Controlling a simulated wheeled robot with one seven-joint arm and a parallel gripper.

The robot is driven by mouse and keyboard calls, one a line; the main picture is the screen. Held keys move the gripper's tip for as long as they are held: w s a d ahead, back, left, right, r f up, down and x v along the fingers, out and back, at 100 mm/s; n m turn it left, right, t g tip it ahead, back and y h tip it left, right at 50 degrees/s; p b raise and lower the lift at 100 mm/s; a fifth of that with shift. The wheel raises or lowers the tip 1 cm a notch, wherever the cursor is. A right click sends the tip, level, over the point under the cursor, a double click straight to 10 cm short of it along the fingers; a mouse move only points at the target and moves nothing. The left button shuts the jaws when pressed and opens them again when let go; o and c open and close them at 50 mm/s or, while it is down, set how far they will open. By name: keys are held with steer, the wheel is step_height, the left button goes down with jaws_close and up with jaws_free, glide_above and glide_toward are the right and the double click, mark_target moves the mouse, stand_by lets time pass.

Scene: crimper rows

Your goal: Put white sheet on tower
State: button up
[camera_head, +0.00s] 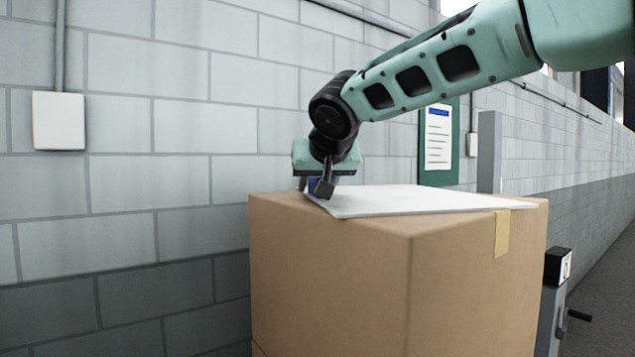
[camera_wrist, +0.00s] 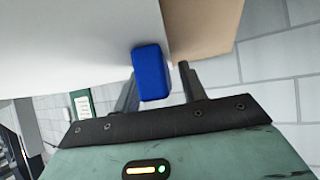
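The white sheet (camera_head: 410,201) lies on top of a tall cardboard box stack (camera_head: 335,268), the likely tower. Its edge reaches close to the box's front corner. In the wrist view the sheet (camera_wrist: 70,45) fills the upper left, beside the box (camera_wrist: 205,28). A blue block (camera_wrist: 151,73) sits at the sheet's edge and is partly visible in the head view. My gripper (camera_head: 318,188) is low at the sheet's left end. In the wrist view its fingers (camera_wrist: 160,80) stand on either side of the block, with a gap at the right finger, so it looks open.
A grey block wall (camera_head: 180,130) runs close behind and left of the box. A grey post with a black top (camera_head: 558,268) stands at right. A green notice board (camera_head: 438,140) hangs behind.

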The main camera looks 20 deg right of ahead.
steer(key=shift+r, duration=0.1)
steer(key=b+v, duration=0.5)
steer(key=v, duration=0.7)
stand_by(0.5)
